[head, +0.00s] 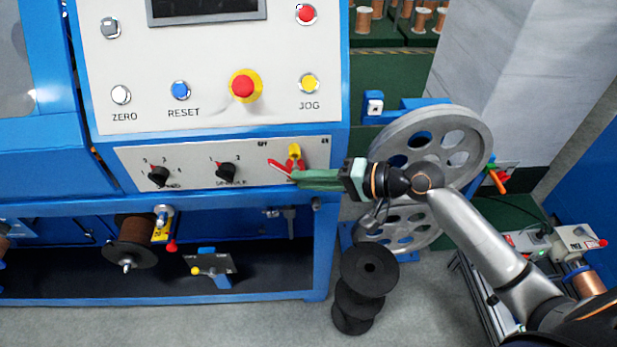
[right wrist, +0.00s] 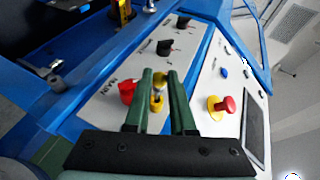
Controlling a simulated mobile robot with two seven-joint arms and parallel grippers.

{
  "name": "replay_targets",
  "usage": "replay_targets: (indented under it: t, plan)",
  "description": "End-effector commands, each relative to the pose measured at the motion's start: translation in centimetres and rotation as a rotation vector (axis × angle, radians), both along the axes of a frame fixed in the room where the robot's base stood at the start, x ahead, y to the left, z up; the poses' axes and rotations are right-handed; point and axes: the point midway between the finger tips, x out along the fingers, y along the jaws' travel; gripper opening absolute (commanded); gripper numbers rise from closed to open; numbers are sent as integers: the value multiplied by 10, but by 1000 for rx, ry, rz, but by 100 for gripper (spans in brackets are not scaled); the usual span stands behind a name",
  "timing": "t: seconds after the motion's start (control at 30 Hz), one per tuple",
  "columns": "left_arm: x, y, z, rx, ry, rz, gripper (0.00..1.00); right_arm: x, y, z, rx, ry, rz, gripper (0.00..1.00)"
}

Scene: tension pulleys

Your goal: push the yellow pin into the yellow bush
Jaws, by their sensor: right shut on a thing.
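A small yellow piece, apparently the yellow pin (right wrist: 160,80), shows between the two green fingertips of my right gripper (right wrist: 161,74) in the right wrist view. A second yellow part, ring-like (right wrist: 156,103), shows just below it; I cannot tell whether it is the bush. In the head view the yellow parts (head: 294,152) sit on the white panel, above the red switch. My right gripper (head: 292,174) is beside this switch, its fingers pointing left, shut on the yellow piece. The exact seating of pin and bush is hidden or too small to tell. My left gripper is not in view.
The red main switch (right wrist: 127,92) is close beside the fingers. Black knobs (head: 226,172) lie further left on the panel. The red emergency button (head: 243,86) is above. A large grey pulley (head: 478,131) stands right of the cabinet, with black spools (head: 370,270) on the floor below.

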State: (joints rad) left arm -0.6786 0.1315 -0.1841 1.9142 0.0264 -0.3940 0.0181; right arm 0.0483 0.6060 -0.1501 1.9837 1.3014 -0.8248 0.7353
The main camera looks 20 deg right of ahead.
Motion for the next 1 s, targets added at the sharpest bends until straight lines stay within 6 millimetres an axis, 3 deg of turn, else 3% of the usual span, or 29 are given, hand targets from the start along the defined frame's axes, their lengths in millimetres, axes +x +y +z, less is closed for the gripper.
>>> replay_targets:
  t: [1.0]
  plan:
    - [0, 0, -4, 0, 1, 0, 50, 29, -8, 0, -1, -1, 0, 0]
